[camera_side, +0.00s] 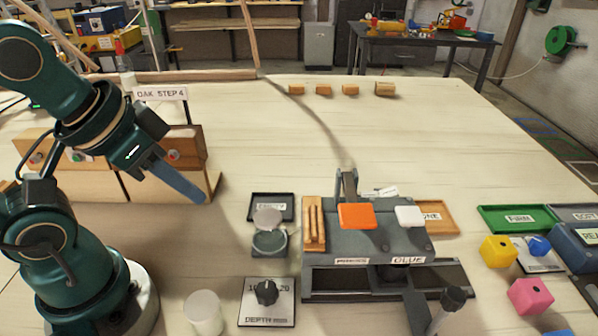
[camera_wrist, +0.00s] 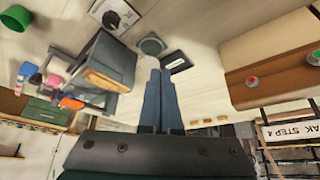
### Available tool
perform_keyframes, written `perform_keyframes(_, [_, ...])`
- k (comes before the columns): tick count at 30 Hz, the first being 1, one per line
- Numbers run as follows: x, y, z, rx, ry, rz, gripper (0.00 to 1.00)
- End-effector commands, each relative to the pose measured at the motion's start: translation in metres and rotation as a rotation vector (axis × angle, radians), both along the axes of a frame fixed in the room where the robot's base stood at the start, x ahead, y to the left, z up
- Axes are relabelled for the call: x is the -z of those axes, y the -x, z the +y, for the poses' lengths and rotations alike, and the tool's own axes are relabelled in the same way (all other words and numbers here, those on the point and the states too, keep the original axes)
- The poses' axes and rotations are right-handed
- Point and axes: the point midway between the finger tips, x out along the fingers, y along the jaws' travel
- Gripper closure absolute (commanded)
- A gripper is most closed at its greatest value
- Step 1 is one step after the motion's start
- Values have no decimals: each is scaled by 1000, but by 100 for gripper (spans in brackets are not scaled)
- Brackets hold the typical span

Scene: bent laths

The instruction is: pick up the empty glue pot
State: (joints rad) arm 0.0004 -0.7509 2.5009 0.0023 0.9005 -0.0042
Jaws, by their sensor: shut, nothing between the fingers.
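My gripper (camera_side: 201,197) is shut and empty, held above the left part of the table near the wooden drawer box. Its fingers (camera_wrist: 158,74) lie together in the wrist view. A plain whitish cylinder (camera_side: 204,313) stands upright at the front edge of the side view. I cannot tell for certain which of these is the glue pot, nor see inside either.
A black tray (camera_side: 271,219) with a hard-to-read label lies behind the pot. The depth dial plate (camera_side: 267,317) lies in front. The fixture (camera_side: 385,240) carries orange and white pads. Bare table lies between drawers and tray.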

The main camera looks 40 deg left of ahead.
Motion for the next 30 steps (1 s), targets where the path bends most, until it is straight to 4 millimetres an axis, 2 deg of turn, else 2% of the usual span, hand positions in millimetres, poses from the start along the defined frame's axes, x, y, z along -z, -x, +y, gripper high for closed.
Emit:
perform_keyframes(9, [0,0,0,2,0,0,100])
perform_keyframes(14, [0,0,0,3,1,0,39])
perform_keyframes(15, [0,0,0,3,1,0,24])
perform_keyframes(16, [0,0,0,3,1,0,12])
perform_keyframes(17, [0,0,0,3,1,0,8])
perform_keyframes(26, [-1,0,0,-2,3,-1,8])
perform_keyframes(30, [-14,-12,-1,-12,9,-17,8])
